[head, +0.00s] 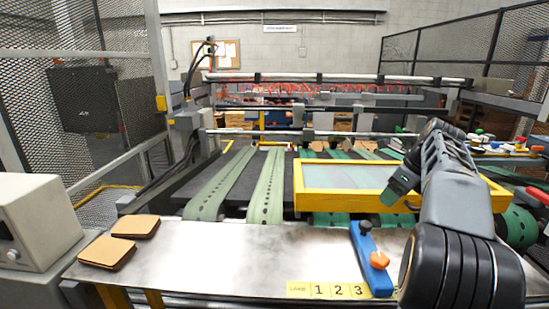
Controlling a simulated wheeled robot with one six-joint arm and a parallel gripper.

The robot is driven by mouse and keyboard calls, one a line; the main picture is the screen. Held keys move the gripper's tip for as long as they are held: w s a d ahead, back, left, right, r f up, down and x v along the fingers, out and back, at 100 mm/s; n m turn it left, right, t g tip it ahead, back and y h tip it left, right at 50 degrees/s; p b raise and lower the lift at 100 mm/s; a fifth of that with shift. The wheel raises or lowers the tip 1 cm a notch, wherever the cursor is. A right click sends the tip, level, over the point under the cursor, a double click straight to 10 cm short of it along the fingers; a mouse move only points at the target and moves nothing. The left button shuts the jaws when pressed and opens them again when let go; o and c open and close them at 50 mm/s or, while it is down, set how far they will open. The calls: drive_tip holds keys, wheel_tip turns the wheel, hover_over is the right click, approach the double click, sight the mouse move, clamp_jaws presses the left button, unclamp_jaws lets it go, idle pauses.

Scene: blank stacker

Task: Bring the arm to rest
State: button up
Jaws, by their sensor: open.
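My arm (445,185) rises from the lower right and bends at a joint near the yellow-framed screen. My gripper (397,195) hangs at the left of the arm, in front of the right part of the yellow frame (345,200). It is open and I see nothing held in it. Its fingertips are small and partly hard to make out against the frame.
A metal table (230,260) spans the front. Two brown stacks of blanks (120,240) lie on its left. A blue stop with an orange knob (370,260) stands near the arm. Green belts (265,190) run behind. A grey box (35,220) stands at left.

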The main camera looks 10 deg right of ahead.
drive_tip(key=s+a+f+n+h, duration=0.1)
drive_tip(key=s+a+f+n, duration=0.15)
drive_tip(key=a+n, duration=1.1)
drive_tip(key=s+a+f+n+h, duration=0.1)
drive_tip(key=s+a+f+n, duration=0.9)
drive_tip(key=n, duration=0.7)
drive_tip(key=a+f, duration=0.2)
drive_tip(key=a, duration=0.1)
drive_tip(key=shift+s+a, duration=0.35)
drive_tip(key=shift+a, duration=0.05)
drive_tip(key=shift+r, duration=0.1)
drive_tip(key=shift+c, duration=0.2)
